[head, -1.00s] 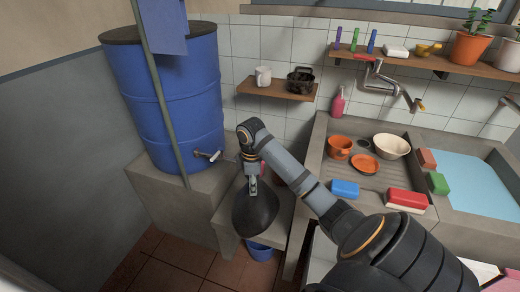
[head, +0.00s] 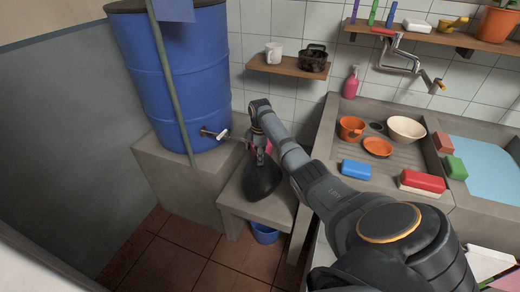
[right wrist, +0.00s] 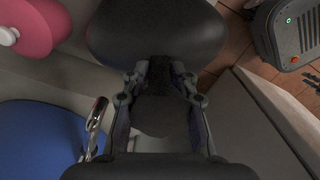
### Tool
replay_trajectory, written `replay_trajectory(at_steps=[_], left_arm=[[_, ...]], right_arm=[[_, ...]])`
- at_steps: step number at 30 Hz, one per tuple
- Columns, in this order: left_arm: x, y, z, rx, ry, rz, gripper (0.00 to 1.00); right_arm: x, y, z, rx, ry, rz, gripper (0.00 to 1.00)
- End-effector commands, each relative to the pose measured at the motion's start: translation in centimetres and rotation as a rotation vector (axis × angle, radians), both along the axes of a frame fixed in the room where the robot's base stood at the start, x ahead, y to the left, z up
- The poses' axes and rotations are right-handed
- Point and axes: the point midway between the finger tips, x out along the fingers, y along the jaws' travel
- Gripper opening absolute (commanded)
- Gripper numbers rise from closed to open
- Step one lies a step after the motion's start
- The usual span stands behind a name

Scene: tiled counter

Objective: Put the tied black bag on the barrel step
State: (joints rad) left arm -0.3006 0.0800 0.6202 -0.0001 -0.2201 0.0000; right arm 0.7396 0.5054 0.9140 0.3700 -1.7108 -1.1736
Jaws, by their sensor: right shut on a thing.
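The tied black bag (head: 262,179) is in the head view, just over or on the lower concrete step (head: 262,211) to the right of the barrel; I cannot tell whether it touches. My right gripper (head: 260,158) is shut on its tied neck from above. In the right wrist view the fingers (right wrist: 157,90) pinch the dark neck, and the round bag (right wrist: 155,35) fills the top middle. A taller concrete block (head: 165,165) carries the blue barrel (head: 170,80), also at the lower left of the wrist view (right wrist: 40,140). My left gripper is not in view.
The barrel's tap (head: 215,134) sticks out close left of my right gripper. A blue bucket (head: 265,233) stands on the floor at the step's front. A sink counter (head: 335,130) with dishes is at the right. A shelf (head: 280,67) with a mug hangs above.

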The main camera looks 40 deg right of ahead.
Motion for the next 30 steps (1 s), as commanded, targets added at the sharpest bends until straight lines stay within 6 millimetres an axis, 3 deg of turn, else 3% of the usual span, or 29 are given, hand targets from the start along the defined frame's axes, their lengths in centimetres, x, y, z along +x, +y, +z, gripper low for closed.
replay_trajectory(at_steps=[9, 19, 20, 21, 25, 30], left_arm=[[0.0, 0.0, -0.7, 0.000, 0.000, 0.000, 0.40], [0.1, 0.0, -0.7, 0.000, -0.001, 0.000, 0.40], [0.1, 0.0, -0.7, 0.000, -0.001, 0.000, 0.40], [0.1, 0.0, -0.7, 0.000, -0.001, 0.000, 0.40], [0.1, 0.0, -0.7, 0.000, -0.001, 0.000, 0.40], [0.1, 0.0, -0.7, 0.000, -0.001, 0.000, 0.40]], right_arm=[[0.4, -0.2, -3.2, -0.001, -0.003, 0.001, 0.00], [0.3, -0.2, -3.5, -0.001, -0.003, 0.001, 0.00], [0.2, -0.2, -3.7, 0.000, 0.000, 0.001, 0.28], [0.2, -0.2, -3.6, 0.000, 0.000, 0.001, 0.33], [0.2, -0.2, -3.6, 0.000, 0.000, 0.001, 0.51], [0.2, -0.2, -3.6, 0.000, 0.000, 0.000, 0.51]])
